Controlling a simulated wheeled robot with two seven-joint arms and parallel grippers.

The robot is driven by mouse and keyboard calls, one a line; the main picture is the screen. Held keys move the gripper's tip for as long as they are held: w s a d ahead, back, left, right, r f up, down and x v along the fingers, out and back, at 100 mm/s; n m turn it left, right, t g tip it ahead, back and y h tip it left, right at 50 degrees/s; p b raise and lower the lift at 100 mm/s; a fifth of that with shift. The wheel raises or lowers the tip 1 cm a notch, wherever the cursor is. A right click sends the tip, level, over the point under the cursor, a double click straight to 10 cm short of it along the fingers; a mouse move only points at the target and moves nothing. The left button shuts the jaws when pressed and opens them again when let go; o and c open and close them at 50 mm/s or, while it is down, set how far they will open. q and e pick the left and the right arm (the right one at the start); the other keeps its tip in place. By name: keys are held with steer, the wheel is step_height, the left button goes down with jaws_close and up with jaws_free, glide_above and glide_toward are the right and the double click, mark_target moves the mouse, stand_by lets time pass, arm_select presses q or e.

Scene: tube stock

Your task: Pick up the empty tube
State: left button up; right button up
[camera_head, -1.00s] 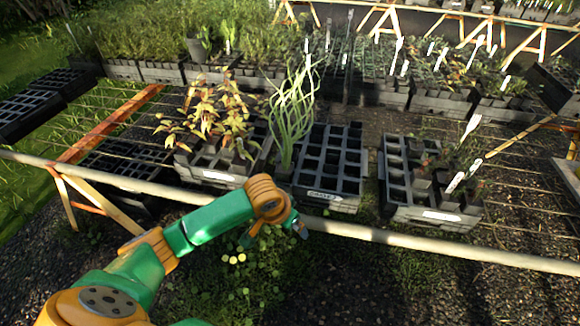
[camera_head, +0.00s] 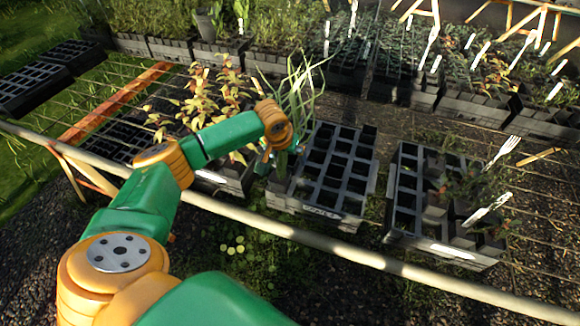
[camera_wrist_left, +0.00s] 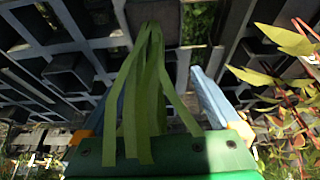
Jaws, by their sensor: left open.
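My left gripper (camera_head: 280,158) is over the left end of the middle black tray (camera_head: 318,208), next to a plant with long green leaves (camera_head: 303,90). In the left wrist view, its two pale blue fingers are apart, with long green leaves (camera_wrist_left: 145,85) hanging in front of and between them. Beyond them are dark square cells and tubes; one dark tube (camera_wrist_left: 70,72) stands out at the left. I cannot tell which tube is the empty one. The gripper hides part of the tray and the base of the leafy plant. My right gripper is not in view.
A tray with reddish-yellow plants (camera_head: 215,85) stands left of the gripper. A tray with plants and white labels (camera_head: 440,250) stands to the right. A pale rail (camera_head: 370,258) runs along the front of the wire bench. More planted trays fill the back.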

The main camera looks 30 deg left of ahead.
mark_target(288, 159)
arm_select(q)
steer(key=x, duration=0.3)
steer(key=shift+w+f, duration=0.15)
steer(key=shift+w, duration=0.05)
steer(key=shift+s, duration=0.15)
steer(key=c, duration=0.6)
jaws_close()
